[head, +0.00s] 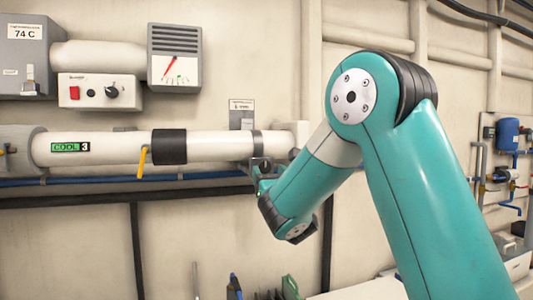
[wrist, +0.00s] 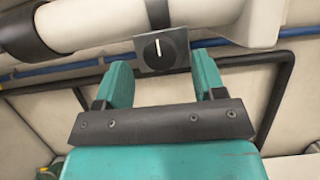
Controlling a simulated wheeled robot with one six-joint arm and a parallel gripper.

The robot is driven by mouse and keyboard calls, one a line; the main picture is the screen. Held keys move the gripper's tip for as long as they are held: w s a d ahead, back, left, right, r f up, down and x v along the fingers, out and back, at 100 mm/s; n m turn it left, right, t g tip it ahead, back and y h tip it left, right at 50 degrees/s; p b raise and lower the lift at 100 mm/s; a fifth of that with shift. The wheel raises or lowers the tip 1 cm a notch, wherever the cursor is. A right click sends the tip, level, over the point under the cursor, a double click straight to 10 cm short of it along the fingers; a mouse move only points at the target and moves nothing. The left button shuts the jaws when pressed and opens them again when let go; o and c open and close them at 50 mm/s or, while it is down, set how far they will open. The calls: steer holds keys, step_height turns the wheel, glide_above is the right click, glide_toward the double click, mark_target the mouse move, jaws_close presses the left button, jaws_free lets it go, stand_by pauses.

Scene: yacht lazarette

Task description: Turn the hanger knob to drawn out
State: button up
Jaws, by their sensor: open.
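The hanger knob (wrist: 157,48) is a round black dial on a small grey square plate below the white pipe in the wrist view. Its white pointer line stands nearly upright in that view. My gripper (wrist: 160,72) has its two teal fingers spread, one to the left of the knob and one to the right, with nothing between them. The fingertips appear close to the plate; I cannot tell whether they touch. In the head view my gripper (head: 263,174) is at the pipe hanger (head: 257,144), and the knob's face cannot be made out there.
A white pipe (head: 105,147) with a "COOL 3" label, a black sleeve (head: 169,147) and a yellow lever (head: 143,161) runs along the wall. A blue line (head: 100,181) runs below it. A control box (head: 99,92) and a gauge (head: 175,58) hang above.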

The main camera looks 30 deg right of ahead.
mark_target(265, 166)
steer(key=shift+p+x, duration=0.7)
steer(key=shift+x, duration=0.65)
steer(key=c, duration=0.9)
